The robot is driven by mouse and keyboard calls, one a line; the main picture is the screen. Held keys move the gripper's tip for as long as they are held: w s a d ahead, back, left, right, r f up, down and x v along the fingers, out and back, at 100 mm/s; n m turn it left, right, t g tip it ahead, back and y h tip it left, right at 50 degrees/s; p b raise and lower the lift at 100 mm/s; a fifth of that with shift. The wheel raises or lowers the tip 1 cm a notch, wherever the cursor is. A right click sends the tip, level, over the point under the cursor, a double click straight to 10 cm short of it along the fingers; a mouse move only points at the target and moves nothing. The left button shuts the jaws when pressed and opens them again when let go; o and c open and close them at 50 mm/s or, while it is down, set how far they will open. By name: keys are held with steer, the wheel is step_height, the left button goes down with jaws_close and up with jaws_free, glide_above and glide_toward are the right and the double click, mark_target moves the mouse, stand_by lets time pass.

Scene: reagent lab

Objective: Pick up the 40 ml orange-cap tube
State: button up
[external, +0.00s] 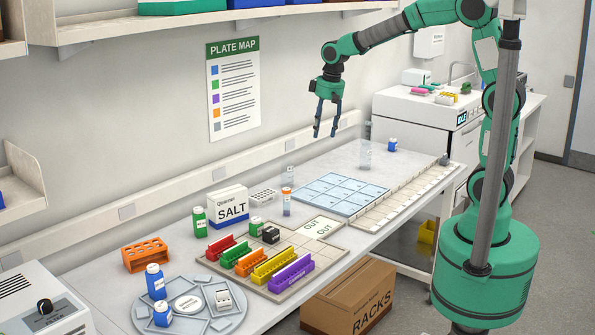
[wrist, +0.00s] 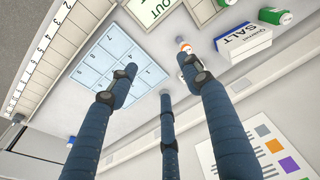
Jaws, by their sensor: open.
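The orange-cap tube (external: 287,207) stands upright on the bench in the external view, between the salt box and the blue numbered mat. It is small and clear with an orange cap. In the wrist view the tube (wrist: 184,47) shows just beyond the tip of the right finger, which partly covers it. My gripper (external: 325,130) is open and empty, high above the back of the bench, to the right of the tube and well apart from it. In the wrist view my gripper (wrist: 161,76) spreads its dark blue fingers over the bench.
A salt box (external: 229,206) and a green bottle (external: 199,221) stand left of the tube. The blue numbered mat (external: 340,193) lies flat and bare. Coloured racks (external: 272,267) fill the front.

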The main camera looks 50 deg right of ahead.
steer(key=w+a+f+g+p, duration=0.1)
steer(key=w+a+f, duration=0.1)
steer(key=w+f, duration=0.55)
steer(key=g, duration=0.1)
glide_above(286, 198)
steer(key=w+d, duration=0.1)
step_height(286, 198, down, 8)
steer(key=shift+d+f+p, duration=0.1)
steer(key=shift+f+p, duration=0.15)
steer(key=shift+p, duration=0.2)
steer(key=shift+f, duration=0.1)
steer(key=shift+f, duration=4.2)
steer(key=shift+f, duration=0.1)
steer(key=shift+s+f+b, duration=0.1)
steer(key=shift+f+b, duration=0.3)
steer(key=shift+f, duration=2.1)
